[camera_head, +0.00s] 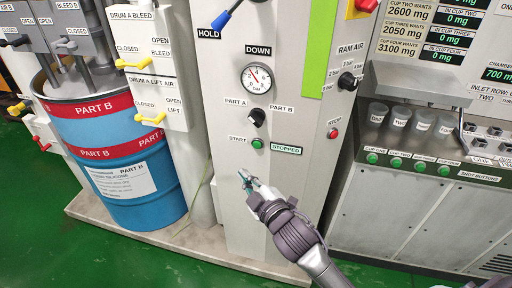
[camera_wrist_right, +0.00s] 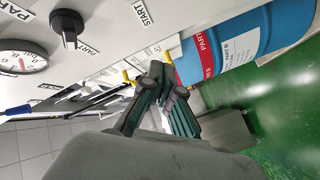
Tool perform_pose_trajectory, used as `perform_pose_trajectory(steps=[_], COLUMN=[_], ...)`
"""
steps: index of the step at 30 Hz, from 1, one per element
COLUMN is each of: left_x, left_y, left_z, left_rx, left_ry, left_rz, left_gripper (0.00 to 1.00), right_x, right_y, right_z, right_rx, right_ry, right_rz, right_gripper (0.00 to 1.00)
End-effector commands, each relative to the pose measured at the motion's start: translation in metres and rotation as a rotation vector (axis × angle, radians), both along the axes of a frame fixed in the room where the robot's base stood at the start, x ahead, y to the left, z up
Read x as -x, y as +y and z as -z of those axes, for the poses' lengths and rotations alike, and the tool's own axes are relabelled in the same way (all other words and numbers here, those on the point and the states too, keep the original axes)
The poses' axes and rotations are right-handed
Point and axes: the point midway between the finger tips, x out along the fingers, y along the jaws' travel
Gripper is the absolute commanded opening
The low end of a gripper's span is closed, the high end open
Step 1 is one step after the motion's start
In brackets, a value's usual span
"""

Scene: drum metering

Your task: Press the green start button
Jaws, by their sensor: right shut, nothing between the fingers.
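The green start button (camera_head: 257,143) is on the light grey panel, right of the START label and left of a STOPPED sign. My right gripper (camera_head: 244,178) is in front of the panel, a little below and left of the button in the head view. Its fingers are shut with nothing between them and appear apart from the button. In the right wrist view the dark fingers (camera_wrist_right: 166,82) also show, with the START label (camera_wrist_right: 142,12) near the top edge; the button itself does not show there. My left gripper is not in view.
A red STOP button (camera_head: 333,134) is to the right. A black selector knob (camera_head: 256,118) and a pressure gauge (camera_head: 257,79) are above. A blue PART B drum (camera_head: 145,190) stands to the left. Cups (camera_head: 400,117) and shot buttons are at the far right. Green floor lies below.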

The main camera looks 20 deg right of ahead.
Motion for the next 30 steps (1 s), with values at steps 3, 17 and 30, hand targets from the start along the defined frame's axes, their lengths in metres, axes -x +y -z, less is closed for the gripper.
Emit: perform_pose_trajectory(steps=[3,17,30], left_x=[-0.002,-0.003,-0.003], left_y=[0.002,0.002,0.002], left_z=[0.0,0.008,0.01], left_rx=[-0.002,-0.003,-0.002], left_ry=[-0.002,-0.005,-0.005], left_rz=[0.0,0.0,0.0], left_gripper=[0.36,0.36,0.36], right_x=[0.0,-0.031,-0.07], right_y=[0.0,-0.021,-0.047], right_z=[0.0,0.002,0.001], right_rx=[0.0,0.003,0.0], right_ry=[0.001,-0.001,0.002], right_rz=[0.0,0.0,0.001], right_gripper=[0.0,0.0,0.0])
